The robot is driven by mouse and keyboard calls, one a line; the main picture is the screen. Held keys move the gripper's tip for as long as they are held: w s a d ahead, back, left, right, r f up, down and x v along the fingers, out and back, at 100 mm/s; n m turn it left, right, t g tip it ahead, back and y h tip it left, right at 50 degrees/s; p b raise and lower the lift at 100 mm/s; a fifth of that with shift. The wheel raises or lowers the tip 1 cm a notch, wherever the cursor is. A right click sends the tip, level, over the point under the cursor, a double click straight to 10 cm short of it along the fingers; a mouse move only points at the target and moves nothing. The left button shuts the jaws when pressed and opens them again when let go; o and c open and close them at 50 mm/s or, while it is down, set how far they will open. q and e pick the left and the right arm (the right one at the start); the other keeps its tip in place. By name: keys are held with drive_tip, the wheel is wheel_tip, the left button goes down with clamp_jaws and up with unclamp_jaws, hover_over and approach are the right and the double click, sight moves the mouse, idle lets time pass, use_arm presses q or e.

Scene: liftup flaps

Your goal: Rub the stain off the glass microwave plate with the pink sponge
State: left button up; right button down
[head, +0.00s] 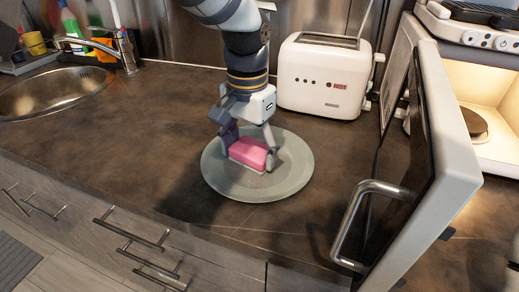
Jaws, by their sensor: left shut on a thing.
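The glass microwave plate (223,181) is a round, grey-green disc lying flat on the dark countertop. My left gripper (251,150) reaches down over the plate from above. Its fingers are shut on the pink sponge (249,152), one finger at each end. The sponge is low over the middle of the plate and appears to touch it. I cannot make out a clear stain; the sponge and fingers hide part of the plate. My right gripper does not show clearly enough to name.
A white toaster (322,78) stands behind the plate. The open microwave door (452,150) with its handle (352,222) juts out to the right of the plate. A sink (52,92) is at the far left. The counter left of the plate is clear.

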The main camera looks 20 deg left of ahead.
use_arm(q)
drive_tip(key=shift+a, duration=0.4)
drive_tip(key=shift+w+d+f, duration=0.1)
drive_tip(key=shift+w+d, duration=0.05)
drive_tip(key=shift+d, duration=1.65)
drive_tip(key=shift+s+a, duration=0.2)
drive_tip(key=shift+a, duration=1.65)
drive_tip(key=shift+w+d, duration=0.2)
drive_tip(key=shift+d, duration=1.65)
drive_tip(key=shift+r, duration=3.05)
